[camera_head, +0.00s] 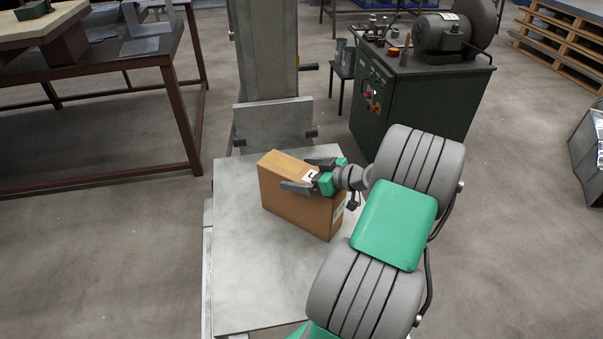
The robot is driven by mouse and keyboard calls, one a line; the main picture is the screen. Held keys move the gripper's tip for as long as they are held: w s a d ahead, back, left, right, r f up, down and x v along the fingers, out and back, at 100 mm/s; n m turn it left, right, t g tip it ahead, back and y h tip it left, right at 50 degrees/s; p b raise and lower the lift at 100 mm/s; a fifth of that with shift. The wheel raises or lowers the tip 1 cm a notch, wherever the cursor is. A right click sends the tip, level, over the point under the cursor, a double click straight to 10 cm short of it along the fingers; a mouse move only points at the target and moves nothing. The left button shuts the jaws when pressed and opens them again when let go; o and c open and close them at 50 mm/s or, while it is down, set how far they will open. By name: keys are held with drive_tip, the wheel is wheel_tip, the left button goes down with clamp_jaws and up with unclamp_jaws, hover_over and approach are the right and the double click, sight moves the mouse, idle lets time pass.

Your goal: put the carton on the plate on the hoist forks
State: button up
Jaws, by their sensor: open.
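A brown cardboard carton (300,206) stands on the grey plate (250,280) of the hoist, toward the plate's far half and turned at an angle. My gripper (299,174) is at the carton's top right part, with its dark fingers spread on either side of the top. The fingers are open; whether they touch the carton cannot be told. The forks under the plate are mostly hidden by it. The hoist mast (266,60) rises behind the plate. My arm covers the plate's right front part.
A dark green machine cabinet (385,100) with a grinder (443,35) on top stands behind right. A brown-legged table (100,65) is at the left. Wooden pallets (560,40) lie far right. Floor (110,260) at the left is clear.

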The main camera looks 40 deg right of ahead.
drive_tip(key=shift+r+p, duration=0.3)
drive_tip(key=shift+p, duration=0.05)
drive_tip(key=v, duration=1.1)
drive_tip(key=shift+f+b, duration=0.15)
drive_tip(key=shift+b, duration=0.15)
drive_tip(key=shift+s+d+r, duration=0.2)
drive_tip(key=shift+s, duration=0.25)
